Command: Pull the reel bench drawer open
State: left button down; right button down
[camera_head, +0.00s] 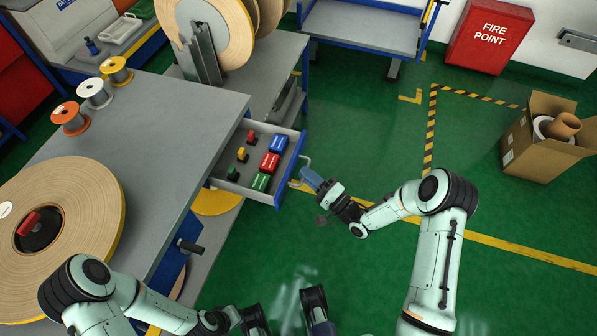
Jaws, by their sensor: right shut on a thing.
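The reel bench drawer (243,190) is pulled out from the front of the grey reel bench (160,125). It holds red, green and blue boxes and some small yellow-and-dark pieces. Its metal handle (305,160) sticks out from the drawer front on the right. My right gripper (308,180) reaches in from the right and is shut on the handle; the fingertips partly hide the grip.
A large tape reel (85,215) lies on the bench, with small spools (95,92) behind it. A crank handle (190,246) juts from the bench front. An open cardboard box (535,150) stands far right. Green floor right of the drawer is clear.

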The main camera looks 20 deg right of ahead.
jog(key=shift+s+d, duration=0.15)
jog(key=shift+d, duration=0.05)
jog(key=c, duration=1.2)
grip_release()
